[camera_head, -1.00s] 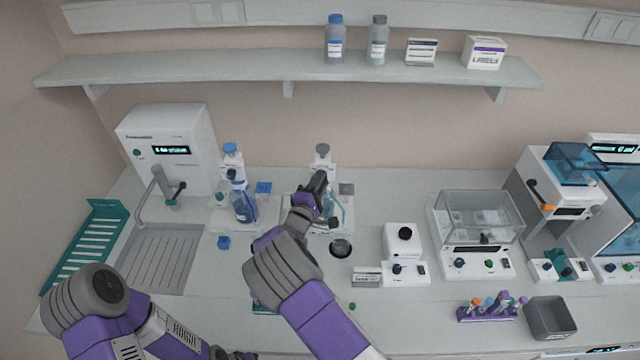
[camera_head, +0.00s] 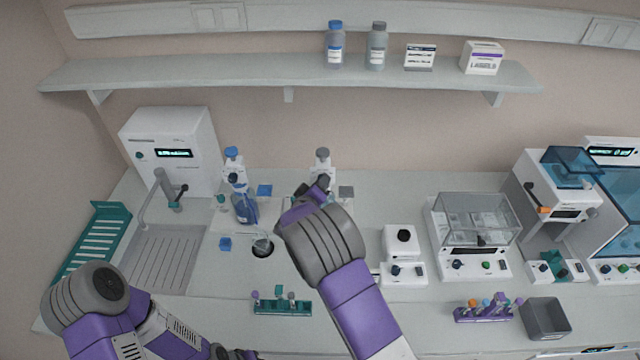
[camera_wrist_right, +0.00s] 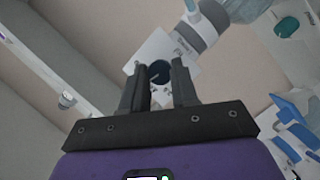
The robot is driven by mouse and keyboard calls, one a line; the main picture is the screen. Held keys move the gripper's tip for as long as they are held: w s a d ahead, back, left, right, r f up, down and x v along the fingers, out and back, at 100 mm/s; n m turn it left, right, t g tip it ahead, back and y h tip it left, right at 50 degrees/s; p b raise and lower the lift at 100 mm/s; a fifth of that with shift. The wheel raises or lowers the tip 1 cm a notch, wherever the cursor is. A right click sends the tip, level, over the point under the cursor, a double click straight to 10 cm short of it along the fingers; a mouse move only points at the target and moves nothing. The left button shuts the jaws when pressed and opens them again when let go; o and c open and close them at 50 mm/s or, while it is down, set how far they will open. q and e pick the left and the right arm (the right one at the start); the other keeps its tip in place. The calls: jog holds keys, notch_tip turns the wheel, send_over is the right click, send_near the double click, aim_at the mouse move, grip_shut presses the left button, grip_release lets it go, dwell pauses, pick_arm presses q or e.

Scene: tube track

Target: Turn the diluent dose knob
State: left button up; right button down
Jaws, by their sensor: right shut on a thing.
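The dispenser with the grey-capped bottle (camera_head: 322,162) stands at the back middle of the bench, mostly hidden behind my right arm. In the right wrist view, its dark round knob (camera_wrist_right: 160,72) sits on a pale plate between my fingers. The plate's small print is not legible. My right gripper (camera_head: 322,186) is at the front of this dispenser; in the right wrist view (camera_wrist_right: 158,84) its fingers lie on both sides of the knob, shut on it. My left gripper (camera_head: 236,354) only just shows at the bottom edge; its jaws cannot be made out.
A teal tube rack (camera_head: 282,305) lies nearer me. A white device (camera_head: 403,240) is right of my arm. A shelf (camera_head: 290,72) spans the wall above.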

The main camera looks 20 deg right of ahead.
jog(key=shift+m, duration=0.5)
jog(key=shift+y, duration=0.4)
jog(key=c, duration=0.9)
grip_release()
jog(key=shift+o, duration=0.2)
jog(key=v, duration=0.7)
jog(key=shift+s, duration=0.2)
jog(key=shift+a+r, duration=0.1)
jog(key=shift+a, duration=0.05)
